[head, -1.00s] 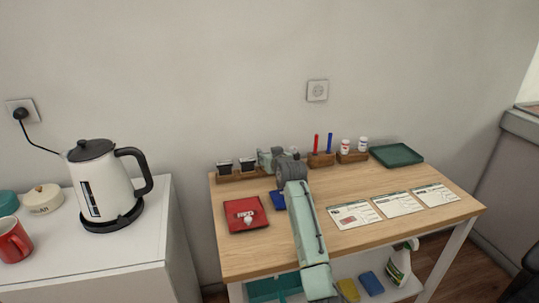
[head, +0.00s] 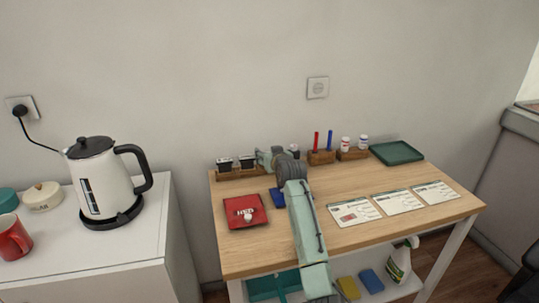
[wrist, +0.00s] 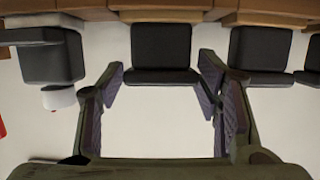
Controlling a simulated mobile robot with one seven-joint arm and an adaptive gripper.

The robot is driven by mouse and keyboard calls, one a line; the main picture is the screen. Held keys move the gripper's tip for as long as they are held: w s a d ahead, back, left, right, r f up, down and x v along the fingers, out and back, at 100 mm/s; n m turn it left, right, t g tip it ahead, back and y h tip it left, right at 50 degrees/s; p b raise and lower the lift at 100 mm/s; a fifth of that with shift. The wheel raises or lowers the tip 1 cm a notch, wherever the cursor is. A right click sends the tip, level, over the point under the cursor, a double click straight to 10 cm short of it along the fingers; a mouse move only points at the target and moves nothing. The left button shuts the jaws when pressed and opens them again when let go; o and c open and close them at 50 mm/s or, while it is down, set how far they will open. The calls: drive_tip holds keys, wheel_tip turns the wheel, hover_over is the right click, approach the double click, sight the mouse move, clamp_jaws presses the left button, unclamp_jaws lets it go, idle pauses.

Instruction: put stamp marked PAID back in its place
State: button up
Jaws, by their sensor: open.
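My gripper (wrist: 161,82) is open in the wrist view. Its two fingers stand on either side of a dark block (wrist: 161,45), with gaps between the fingers and the block. More dark blocks, one at the left (wrist: 52,62) and one at the right (wrist: 262,55), flank it under brown wood. In the head view two dark stamps (head: 224,164) (head: 247,161) stand in a wooden rack (head: 240,174) at the back left of the table. My arm's end is just right of them and hides part of the rack. I cannot read PAID on any stamp.
A blue pad (head: 277,196) is partly behind my arm. Pen holder (head: 320,158), bottles (head: 346,143), green tray (head: 390,155) and printed forms (head: 397,202) are to the right.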

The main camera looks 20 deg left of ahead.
drive_tip(key=shift+p+v, duration=1.3)
drive_tip(key=shift+v, duration=1.3)
drive_tip(key=o, duration=0.6)
drive_tip(key=shift+c, duration=0.2)
